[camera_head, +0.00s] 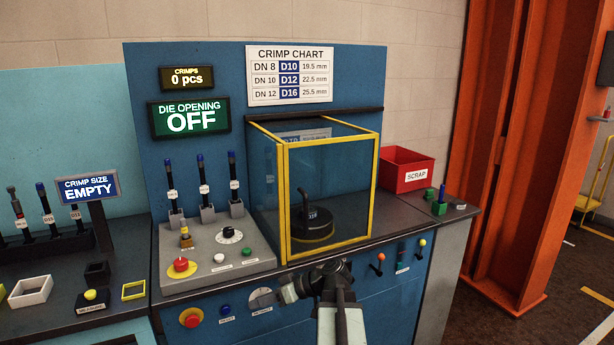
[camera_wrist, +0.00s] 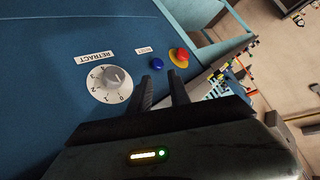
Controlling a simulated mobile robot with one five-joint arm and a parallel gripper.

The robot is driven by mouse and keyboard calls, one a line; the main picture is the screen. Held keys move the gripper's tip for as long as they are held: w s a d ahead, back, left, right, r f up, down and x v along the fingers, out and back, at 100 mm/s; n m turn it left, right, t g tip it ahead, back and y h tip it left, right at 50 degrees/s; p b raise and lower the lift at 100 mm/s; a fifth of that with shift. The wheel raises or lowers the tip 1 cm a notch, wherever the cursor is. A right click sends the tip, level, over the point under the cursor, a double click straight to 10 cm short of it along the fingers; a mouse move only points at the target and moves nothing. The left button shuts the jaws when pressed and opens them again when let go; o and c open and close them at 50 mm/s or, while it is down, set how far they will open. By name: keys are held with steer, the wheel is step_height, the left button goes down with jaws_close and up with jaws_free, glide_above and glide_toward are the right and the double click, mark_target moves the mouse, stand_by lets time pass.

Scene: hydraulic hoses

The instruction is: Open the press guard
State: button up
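The press guard (camera_head: 372,190) is a clear box with a yellow frame. It stands closed over the black press die (camera_head: 312,225) on the bench, its front panel down to the bench top. My gripper (camera_head: 286,293) is below the guard's front edge, at the blue front panel near the retract dial (camera_head: 262,299), and touches no part of the guard. In the wrist view, my gripper (camera_wrist: 162,74) shows two dark fingers apart with nothing between them. The guard is not in the wrist view.
The retract dial shows in the wrist view (camera_wrist: 112,82), with a blue button (camera_wrist: 156,64) and a red stop button (camera_wrist: 179,57). A control box (camera_head: 215,250) with several levers stands left of the guard. A red scrap bin (camera_head: 404,170) stands to its right. The display (camera_head: 189,117) reads OFF.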

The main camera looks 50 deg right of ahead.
mark_target(306, 230)
steer(key=s+d+r+t+h+p, duration=0.2)
steer(key=s+d+r+t+p, duration=0.25)
steer(key=d+r, duration=0.55)
steer(key=s+d+r+t+h+p, duration=0.25)
steer(key=s+d+r, duration=0.35)
steer(key=d+r, duration=0.5)
steer(key=shift+t+y, duration=0.3)
steer(key=shift+y, duration=0.15)
steer(key=w+a, duration=0.1)
steer(key=w, duration=0.2)
steer(key=w+a, duration=0.2)
steer(key=w, duration=0.1)
steer(key=w+a+r, duration=0.1)
steer(key=w, duration=0.1)
steer(key=shift+w+a+r, duration=0.1)
steer(key=shift+w+a, duration=0.1)
steer(key=shift+w, duration=0.2)
jaws_close()
